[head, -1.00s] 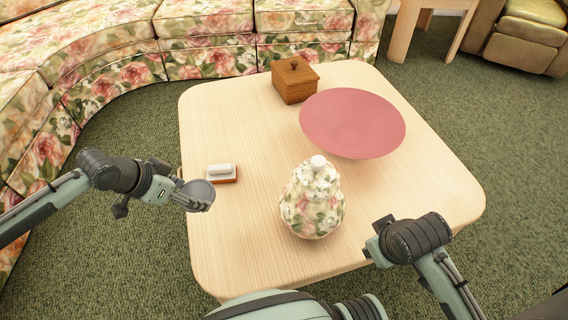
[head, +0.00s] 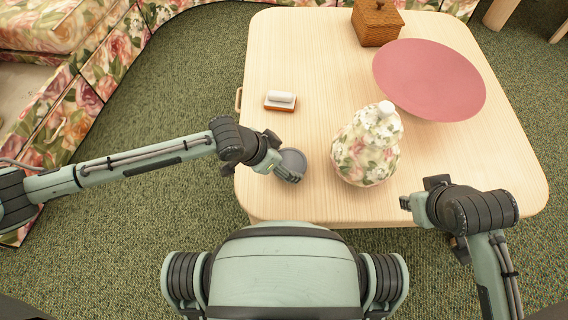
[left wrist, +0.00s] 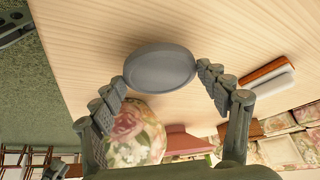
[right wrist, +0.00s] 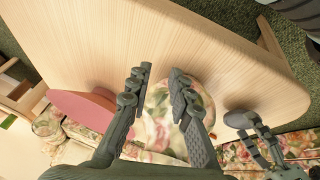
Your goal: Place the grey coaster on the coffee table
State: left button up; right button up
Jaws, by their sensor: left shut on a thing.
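The grey coaster (head: 293,161) is a small round disc. My left gripper (head: 288,172) is shut on it, over the near left part of the pale wooden coffee table (head: 300,55). In the left wrist view the coaster (left wrist: 160,68) sits between the two fingertips, with the table top behind it. The coaster (right wrist: 240,118) also shows in the right wrist view. I cannot tell how far above the wood it is. My right gripper (right wrist: 161,72) is open and empty near the table's front edge.
On the table are a floral lidded jar (head: 366,150) right of the coaster, a wide pink bowl (head: 430,80), a wooden box (head: 377,22) and a small brown block with a white top (head: 281,100). A floral sofa (head: 110,45) stands at the left.

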pick_arm(q)
jog(key=shift+f, duration=0.95)
pick_arm(e)
jog(key=shift+w+a+r+t, duration=0.1)
jog(key=shift+w+a+t, duration=0.1)
jog(key=shift+w+a, duration=0.25)
jog(key=shift+w+a+r+t, duration=0.1)
jog(key=shift+w+a+t, duration=0.1)
jog(key=shift+w, duration=0.3)
pick_arm(q)
jog(key=shift+f, duration=0.2)
jog(key=o, duration=0.9)
jog(key=shift+r, duration=0.1)
jog(key=shift+r, duration=0.2)
jog(key=p+v, duration=0.1)
jog(key=v, duration=0.3)
jog(key=shift+p+v, duration=0.55)
jog(key=shift+v, duration=3.35)
pick_arm(e)
jog(key=shift+s+d+f+g, duration=0.35)
jog(key=shift+s+d+f, duration=0.15)
jog(key=shift+f, duration=0.2)
jog(key=shift+s+d+f+g, duration=0.4)
jog(key=shift+s+d+f, duration=0.05)
jog(key=shift+f, duration=0.2)
jog(key=shift+s+d+f+g, duration=0.35)
jog(key=shift+s+d+f, duration=0.15)
jog(key=shift+f, duration=0.2)
